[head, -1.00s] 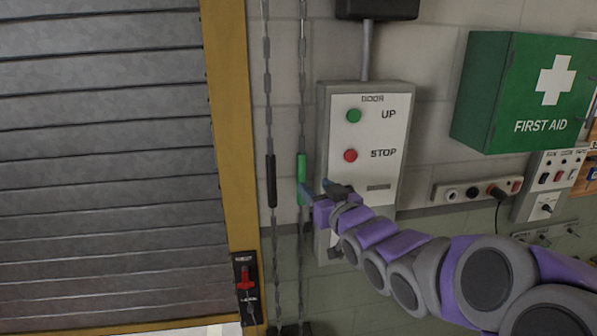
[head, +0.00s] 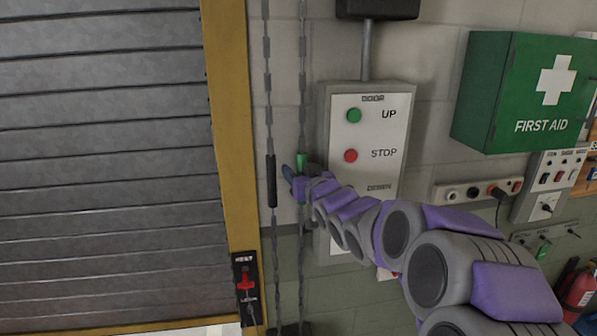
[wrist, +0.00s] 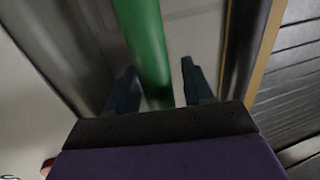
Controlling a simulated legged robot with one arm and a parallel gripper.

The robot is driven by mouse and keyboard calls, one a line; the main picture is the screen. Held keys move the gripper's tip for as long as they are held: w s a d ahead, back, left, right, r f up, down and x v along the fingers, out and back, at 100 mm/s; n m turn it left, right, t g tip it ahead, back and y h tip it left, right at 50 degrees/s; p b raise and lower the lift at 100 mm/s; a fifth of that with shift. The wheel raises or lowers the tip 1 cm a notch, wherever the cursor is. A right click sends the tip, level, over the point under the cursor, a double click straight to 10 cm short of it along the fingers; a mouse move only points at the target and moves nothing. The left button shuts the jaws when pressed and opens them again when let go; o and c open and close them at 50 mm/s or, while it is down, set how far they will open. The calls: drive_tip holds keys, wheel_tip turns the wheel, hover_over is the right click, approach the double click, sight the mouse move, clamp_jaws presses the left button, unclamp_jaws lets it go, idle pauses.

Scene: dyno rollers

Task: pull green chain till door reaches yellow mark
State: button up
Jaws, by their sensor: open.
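The green sleeve (head: 301,160) on the right-hand chain (head: 302,85) hangs beside the door frame. In the wrist view the green sleeve (wrist: 147,45) runs between my two open fingers, with a gap on each side. My gripper (head: 290,172) is at the sleeve in the head view and hides its lower part; it also shows in the wrist view (wrist: 160,85). The grey slatted door (head: 100,150) fills the left side, its lower edge low in the picture. I cannot make out a separate yellow mark; the door frame (head: 230,130) is yellow.
A second chain with a black sleeve (head: 271,180) hangs just left of the green one. Behind my arm is a door control box (head: 380,150) with buttons. A red-handled latch (head: 246,285) is on the frame. A first aid cabinet (head: 520,90) is at right.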

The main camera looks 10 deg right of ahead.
drive_tip(key=shift+c, duration=0.3)
clamp_jaws()
drive_tip(key=shift+f, duration=0.1)
